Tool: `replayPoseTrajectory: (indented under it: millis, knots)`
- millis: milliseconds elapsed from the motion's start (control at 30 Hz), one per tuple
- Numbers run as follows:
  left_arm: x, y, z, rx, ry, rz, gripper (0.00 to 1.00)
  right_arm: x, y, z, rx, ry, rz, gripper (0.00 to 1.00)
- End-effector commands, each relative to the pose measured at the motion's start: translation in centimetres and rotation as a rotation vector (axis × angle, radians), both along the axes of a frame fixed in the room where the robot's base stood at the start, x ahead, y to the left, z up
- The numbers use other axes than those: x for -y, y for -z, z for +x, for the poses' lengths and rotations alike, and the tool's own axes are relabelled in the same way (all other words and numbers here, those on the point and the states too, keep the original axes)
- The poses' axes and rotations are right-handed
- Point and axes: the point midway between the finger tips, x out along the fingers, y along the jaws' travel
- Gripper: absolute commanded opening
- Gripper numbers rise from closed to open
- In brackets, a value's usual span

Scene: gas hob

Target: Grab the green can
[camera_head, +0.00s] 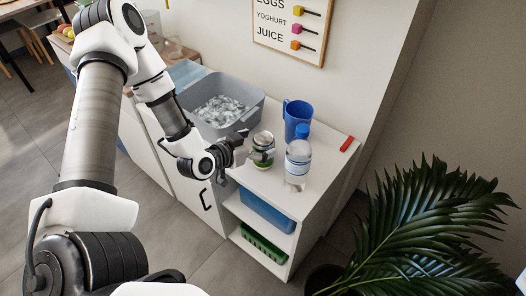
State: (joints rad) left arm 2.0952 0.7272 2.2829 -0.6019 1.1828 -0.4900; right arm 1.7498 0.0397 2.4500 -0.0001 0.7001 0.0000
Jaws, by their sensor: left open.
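The green can (262,149) stands upright on the white cabinet top, left of the water bottle. Its silver top shows, and its left side is partly covered by my gripper. My left gripper (253,148) comes in from the left, close beside the can, with its fingers open. I cannot tell whether a finger touches the can. My right gripper is not in view.
A grey bin (256,104) of ice-like pieces is behind left. A red item (349,144) lies at the right edge. A plant (425,230) stands front right.

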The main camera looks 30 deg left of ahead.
Motion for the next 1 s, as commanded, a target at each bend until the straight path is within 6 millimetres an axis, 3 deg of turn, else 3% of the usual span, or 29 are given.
replayPoseTrajectory:
  millis: [133, 367, 467, 600, 633, 1000]
  knots:
    - [0.5, 0.8, 1.9, -0.001, 0.004, 0.003, 0.97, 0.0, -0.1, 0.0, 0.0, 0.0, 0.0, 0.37]
    - [0.5, 0.9, 2.2, 0.0, 0.001, -0.001, 0.97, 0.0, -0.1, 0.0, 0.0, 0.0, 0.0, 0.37]
    - [0.5, 0.9, 2.2, -0.001, 0.001, -0.001, 0.69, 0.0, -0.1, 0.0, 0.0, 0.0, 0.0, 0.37]
    - [0.5, 0.9, 2.2, -0.001, 0.001, -0.001, 0.19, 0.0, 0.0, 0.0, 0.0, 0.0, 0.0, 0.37]
    - [0.5, 0.9, 2.2, -0.001, 0.001, -0.001, 0.15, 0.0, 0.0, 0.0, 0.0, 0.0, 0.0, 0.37]
    - [0.5, 0.5, 2.2, -0.001, 0.0, -0.002, 0.15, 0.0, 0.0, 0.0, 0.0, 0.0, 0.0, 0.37]
